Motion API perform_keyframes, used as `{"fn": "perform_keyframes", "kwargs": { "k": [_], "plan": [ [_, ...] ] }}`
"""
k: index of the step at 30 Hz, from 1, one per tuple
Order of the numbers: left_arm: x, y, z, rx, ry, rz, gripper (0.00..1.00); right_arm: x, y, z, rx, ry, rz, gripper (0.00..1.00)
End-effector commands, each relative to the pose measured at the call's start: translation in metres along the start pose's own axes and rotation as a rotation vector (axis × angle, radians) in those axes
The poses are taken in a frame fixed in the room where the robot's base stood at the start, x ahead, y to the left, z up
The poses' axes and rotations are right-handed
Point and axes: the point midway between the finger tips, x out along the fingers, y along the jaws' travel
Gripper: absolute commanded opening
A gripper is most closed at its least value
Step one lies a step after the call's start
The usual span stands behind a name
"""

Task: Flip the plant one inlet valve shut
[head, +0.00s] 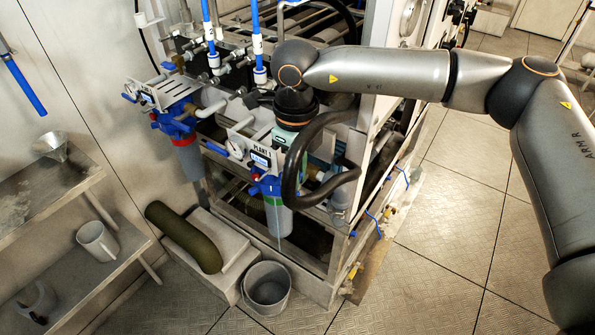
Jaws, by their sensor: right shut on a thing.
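The plant one filter unit, with a "PLANT 1" plate (262,151), a blue head and a clear bowl (279,218), stands at the front corner of the frame. My right gripper (284,150) reaches down from above at the right end of this plate, close behind the blue head. It is shut, apparently on the plant one inlet valve's handle. The fingertips and the handle are mostly hidden by my wrist and a thick black hose, so the lever's angle cannot be told. My left gripper is not in view.
The black hose (297,185) loops close beside my gripper. A second filter unit (178,118) with a red band stands to the left. A grey bucket (267,287) and a dark green cylinder (184,237) are below. The floor at right is mostly clear.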

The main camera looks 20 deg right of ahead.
Motion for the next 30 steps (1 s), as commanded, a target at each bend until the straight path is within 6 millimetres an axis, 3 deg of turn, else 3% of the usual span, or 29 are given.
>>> {"fn": "perform_keyframes", "kwargs": {
  "k": [15, 27, 28, 30],
  "plan": [
    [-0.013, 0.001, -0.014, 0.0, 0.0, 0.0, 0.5, -0.002, 0.0, 0.014, 0.001, 0.247, -0.002, 0.0],
    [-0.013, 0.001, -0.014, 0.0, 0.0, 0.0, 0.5, -0.002, -0.001, 0.014, 0.001, 0.262, -0.001, 0.0],
    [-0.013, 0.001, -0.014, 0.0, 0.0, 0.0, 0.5, -0.002, -0.001, 0.014, 0.001, 0.261, -0.002, 0.15],
    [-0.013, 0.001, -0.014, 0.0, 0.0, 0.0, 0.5, -0.002, -0.001, 0.014, 0.001, 0.261, -0.001, 0.23]
  ]
}}
